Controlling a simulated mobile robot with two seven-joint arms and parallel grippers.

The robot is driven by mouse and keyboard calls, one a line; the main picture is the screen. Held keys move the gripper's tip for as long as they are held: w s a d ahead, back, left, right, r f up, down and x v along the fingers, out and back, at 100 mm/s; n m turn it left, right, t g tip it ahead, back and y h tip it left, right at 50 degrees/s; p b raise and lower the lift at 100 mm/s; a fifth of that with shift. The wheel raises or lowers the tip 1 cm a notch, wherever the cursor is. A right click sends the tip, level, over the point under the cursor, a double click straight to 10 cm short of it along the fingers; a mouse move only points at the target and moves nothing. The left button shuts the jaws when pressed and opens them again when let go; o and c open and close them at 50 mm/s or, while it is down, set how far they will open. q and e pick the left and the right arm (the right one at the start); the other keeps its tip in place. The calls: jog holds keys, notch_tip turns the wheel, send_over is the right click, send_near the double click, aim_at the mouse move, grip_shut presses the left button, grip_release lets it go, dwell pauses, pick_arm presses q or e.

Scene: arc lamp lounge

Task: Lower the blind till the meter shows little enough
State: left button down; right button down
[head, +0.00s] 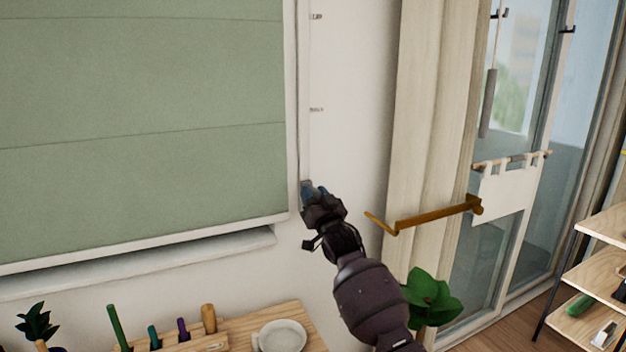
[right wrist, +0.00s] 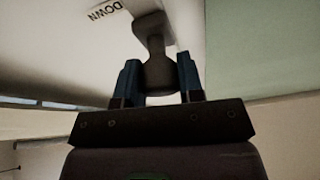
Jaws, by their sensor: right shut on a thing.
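The green blind (head: 150,100) hangs over most of the window at the left of the head view. Its pale bottom edge is just above the sill. It also shows at the upper right of the right wrist view (right wrist: 265,45). My right gripper (head: 314,193) is at the wall just right of the blind's lower corner. In the right wrist view its blue fingers are shut on a dark grey pull handle (right wrist: 156,65). A white label (right wrist: 103,10) reading DOWN is beside the handle. I cannot make out a meter. My left gripper is not in view.
A brass wall arm (head: 430,216) juts out to the right of my right arm, before a pale curtain (head: 430,110). A green plant (head: 430,295) is close by my right arm.

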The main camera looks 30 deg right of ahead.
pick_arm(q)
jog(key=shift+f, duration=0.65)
pick_arm(e)
notch_tip(320, 180, down, 3)
jog(key=shift+f, duration=0.1)
jog(key=c, duration=0.7)
grip_release()
jog(key=shift+c, duration=0.2)
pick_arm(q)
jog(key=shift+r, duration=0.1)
pick_arm(e)
jog(key=shift+s, duration=0.1)
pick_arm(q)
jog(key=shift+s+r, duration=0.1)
pick_arm(e)
jog(key=d+v, duration=0.1)
jog(key=v, duration=0.9)
jog(key=shift+s+a, duration=0.35)
jog(key=shift+a, duration=0.2)
